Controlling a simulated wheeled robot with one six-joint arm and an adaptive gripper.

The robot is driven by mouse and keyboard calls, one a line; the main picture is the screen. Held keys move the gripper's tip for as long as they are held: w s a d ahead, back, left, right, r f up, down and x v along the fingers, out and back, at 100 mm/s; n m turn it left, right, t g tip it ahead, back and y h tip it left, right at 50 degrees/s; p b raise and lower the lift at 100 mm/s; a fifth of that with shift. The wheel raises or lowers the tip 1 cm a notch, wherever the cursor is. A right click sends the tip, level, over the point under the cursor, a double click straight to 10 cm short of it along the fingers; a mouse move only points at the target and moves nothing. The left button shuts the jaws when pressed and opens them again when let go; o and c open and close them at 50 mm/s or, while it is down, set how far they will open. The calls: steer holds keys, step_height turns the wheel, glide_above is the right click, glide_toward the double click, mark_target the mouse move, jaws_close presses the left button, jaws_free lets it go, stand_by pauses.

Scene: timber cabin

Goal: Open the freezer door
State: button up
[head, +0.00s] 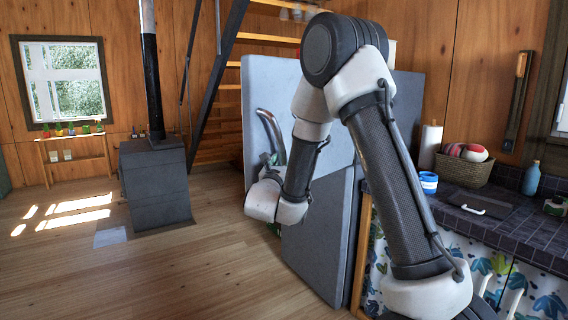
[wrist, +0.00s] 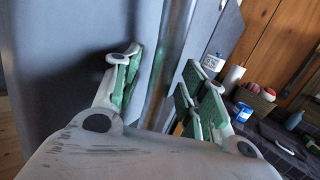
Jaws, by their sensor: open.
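The fridge-freezer is a tall blue-grey unit with an upper door (head: 262,85) and a lower front (head: 318,240). A curved metal handle (head: 268,128) stands on the upper door near its left side. My gripper (head: 270,162) is at the lower part of this handle, partly hidden by my wrist. In the wrist view my gripper (wrist: 160,75) is open, its green-padded fingers on either side of the upright metal bar of the handle (wrist: 174,50). Whether a pad touches the bar cannot be told. The door slants relative to the lower front; how far it stands open is unclear.
A counter (head: 520,225) with a basket (head: 463,168), a blue-and-white tub (head: 428,183) and a blue bottle (head: 531,178) is at the right. A dark stove (head: 155,185) stands at the back left. The wooden floor (head: 130,275) left of the fridge-freezer is clear.

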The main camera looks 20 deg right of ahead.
steer(key=v, duration=1.1)
steer(key=shift+s+a, duration=0.1)
steer(key=shift+a, duration=0.05)
